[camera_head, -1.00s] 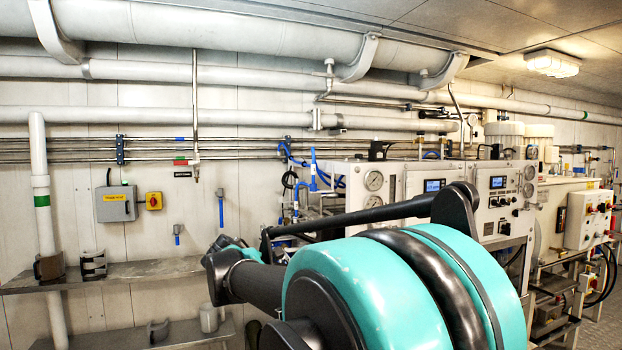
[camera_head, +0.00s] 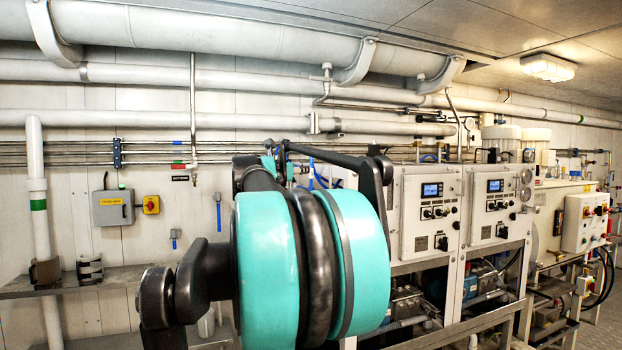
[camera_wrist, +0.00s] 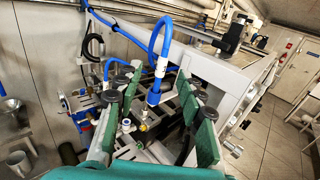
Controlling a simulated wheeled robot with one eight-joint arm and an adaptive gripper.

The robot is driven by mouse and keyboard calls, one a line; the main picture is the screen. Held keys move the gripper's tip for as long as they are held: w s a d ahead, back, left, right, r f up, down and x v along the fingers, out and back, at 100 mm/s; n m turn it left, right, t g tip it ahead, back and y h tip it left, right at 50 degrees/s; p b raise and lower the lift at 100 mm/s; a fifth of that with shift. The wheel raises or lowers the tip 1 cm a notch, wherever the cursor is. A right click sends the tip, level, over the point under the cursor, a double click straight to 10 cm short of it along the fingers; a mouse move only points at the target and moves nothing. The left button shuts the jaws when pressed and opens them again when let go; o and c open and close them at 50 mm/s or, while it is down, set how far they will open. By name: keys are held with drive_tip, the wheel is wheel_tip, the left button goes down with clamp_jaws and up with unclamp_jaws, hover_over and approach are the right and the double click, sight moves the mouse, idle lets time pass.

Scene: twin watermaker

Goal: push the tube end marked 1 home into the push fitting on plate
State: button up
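In the wrist view my gripper (camera_wrist: 152,110) is open, its two green-padded fingers standing apart at left and right. A blue tube (camera_wrist: 157,42) arches over and comes down between the fingers, apparently without touching either. It carries a white label (camera_wrist: 161,68), whose mark is too small to read. Its lower end, near a dark blue collar (camera_wrist: 153,98), is above small brass-coloured fittings (camera_wrist: 143,114). I cannot tell whether the end is inside a fitting, or which part is the plate. In the head view my arm hides the gripper and most of the tubing.
A second blue tube (camera_wrist: 107,72) hangs beside the left finger. A white cabinet (camera_wrist: 222,72) stands close on the right. Panels with gauges and displays (camera_head: 430,205) stand right of my arm. A steel shelf (camera_head: 110,278) runs along the left wall.

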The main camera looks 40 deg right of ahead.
sight(311, 179)
drive_tip(key=shift+s+x, duration=0.2)
drive_tip(key=shift+x, duration=4.6)
drive_tip(key=shift+d+r, duration=0.15)
drive_tip(key=shift+r, duration=0.05)
clamp_jaws()
